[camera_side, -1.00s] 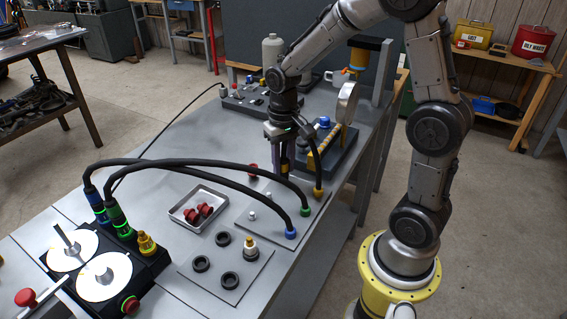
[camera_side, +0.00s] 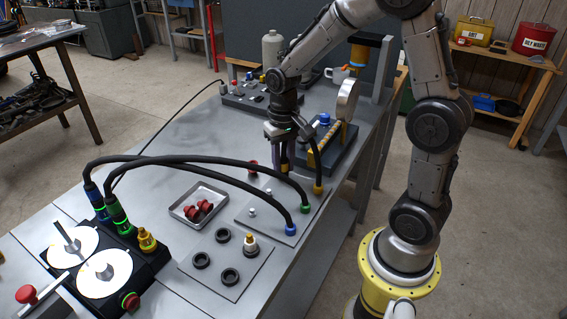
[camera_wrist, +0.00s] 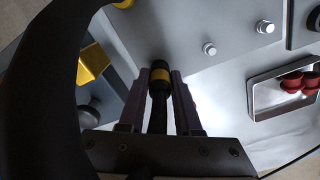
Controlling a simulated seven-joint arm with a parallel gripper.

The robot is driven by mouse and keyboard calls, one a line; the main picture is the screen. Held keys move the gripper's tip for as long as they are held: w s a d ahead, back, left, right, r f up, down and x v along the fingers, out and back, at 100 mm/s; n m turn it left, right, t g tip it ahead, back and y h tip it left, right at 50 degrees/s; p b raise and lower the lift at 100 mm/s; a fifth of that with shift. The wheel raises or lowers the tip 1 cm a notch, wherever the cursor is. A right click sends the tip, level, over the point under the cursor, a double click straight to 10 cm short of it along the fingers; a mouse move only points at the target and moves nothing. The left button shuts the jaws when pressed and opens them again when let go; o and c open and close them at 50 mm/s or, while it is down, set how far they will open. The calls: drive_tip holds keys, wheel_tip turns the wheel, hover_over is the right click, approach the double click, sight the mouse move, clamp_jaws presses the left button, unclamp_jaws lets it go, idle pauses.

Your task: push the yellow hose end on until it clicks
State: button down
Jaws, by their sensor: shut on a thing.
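My gripper (camera_side: 284,165) is shut on the yellow hose end (camera_wrist: 160,75), a black end with a yellow band, held above the bench. In the wrist view my gripper (camera_wrist: 158,92) has a finger on each side of it. The hose's other end is at a yellow fitting (camera_side: 318,189) on the grey plate. A yellow port (camera_side: 147,240) stands bare on the black unit (camera_side: 155,262) at the lower left, well away from my gripper. Beside it, the blue hose end (camera_side: 96,200) and green hose end (camera_side: 119,219) are on the unit, with lit rings.
The black hoses (camera_side: 200,161) arch across the bench between my gripper and the unit. A metal tray (camera_side: 184,218) with red caps lies below them. A plate (camera_side: 217,284) with black rings and a brass-topped fitting (camera_side: 250,243) is nearer. A gauge stand (camera_side: 330,145) stands right.

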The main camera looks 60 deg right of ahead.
sight(283, 158)
idle(0.3)
drive_tip(key=c, duration=0.5)
unclamp_jaws()
drive_tip(key=s+a+r+n+t, duration=0.1)
drive_tip(key=s+a+r, duration=0.1)
drive_tip(key=r, duration=0.7)
drive_tip(key=s+a+r+t, duration=0.1)
drive_tip(key=s+r, duration=0.1)
drive_tip(key=r, duration=0.7)
drive_tip(key=shift+s+a+f+n+t, duration=0.65)
drive_tip(key=shift+s+f+n, duration=0.15)
drive_tip(key=shift+s, duration=1.15)
drive_tip(key=shift+s+a+f+n+t, duration=0.55)
drive_tip(key=shift+s+a+f+n, duration=0.25)
drive_tip(key=shift+s, duration=1.1)
drive_tip(key=shift+s+a+f+n+t, duration=0.6)
drive_tip(key=shift+s+n, duration=0.3)
drive_tip(key=shift+s, duration=1.05)
